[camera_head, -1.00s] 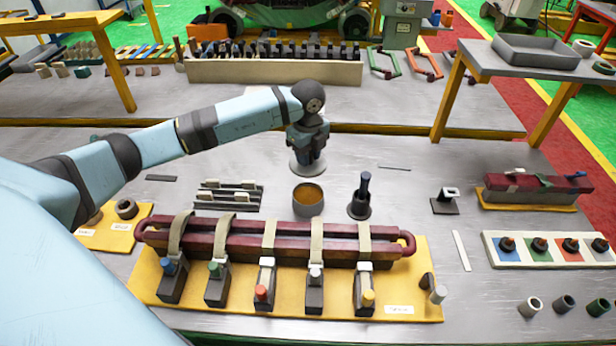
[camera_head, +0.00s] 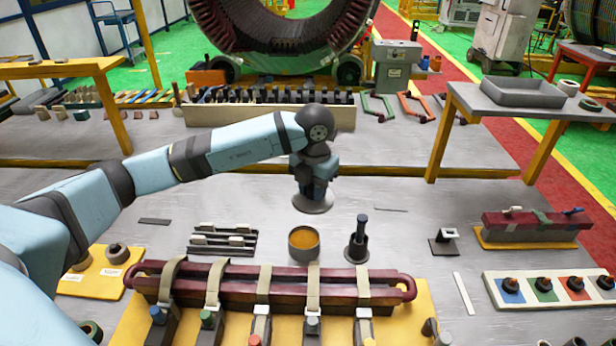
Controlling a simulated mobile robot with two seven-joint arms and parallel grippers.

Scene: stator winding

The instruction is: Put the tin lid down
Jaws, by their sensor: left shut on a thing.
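The tin lid (camera_head: 313,203) is a flat grey disc. My left gripper (camera_head: 314,192) is shut on it from above and holds it level, behind the tin. I cannot tell whether the lid touches the table. The open tin (camera_head: 304,245) stands upright on the table with an amber-brown content showing at its top. The fingertips are mostly hidden by the gripper body. My right gripper is not in view.
A dark pot with a brush-like handle (camera_head: 357,243) stands right of the tin. A slotted rack (camera_head: 222,240) lies to its left. A dark red coil (camera_head: 270,280) on a yellow board lies in front. Bare table (camera_head: 400,188) is free right of the lid.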

